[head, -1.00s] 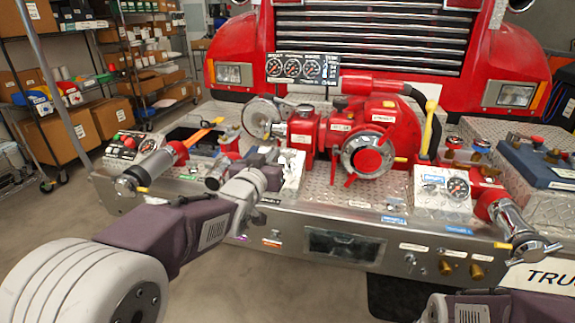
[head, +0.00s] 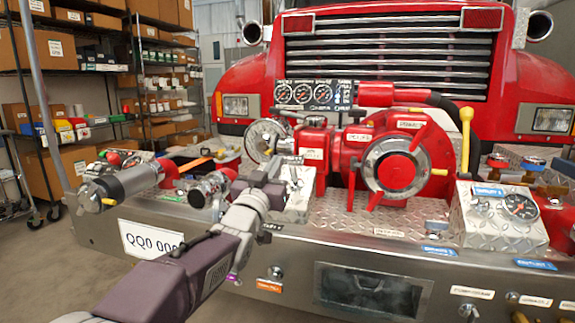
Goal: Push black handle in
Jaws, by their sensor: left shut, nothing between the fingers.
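My left arm comes in from the lower left. Its gripper (head: 275,166) is shut and empty, in front of the bumper deck left of the big red pump (head: 345,150). A pale panel box (head: 297,205) stands just behind and right of the gripper, which partly covers it. I cannot clearly make out a black handle; it may be hidden behind my gripper or blend with its dark fingers. Whether the gripper touches the box cannot be told. My right gripper is not in view.
A chrome-and-red nozzle (head: 118,188) and a chrome outlet (head: 208,190) lie left of the gripper. A gauge box (head: 500,215) with a yellow-topped lever (head: 466,125) behind it stands at right. The metal bumper front (head: 200,262) runs below. Bare floor shows at lower left.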

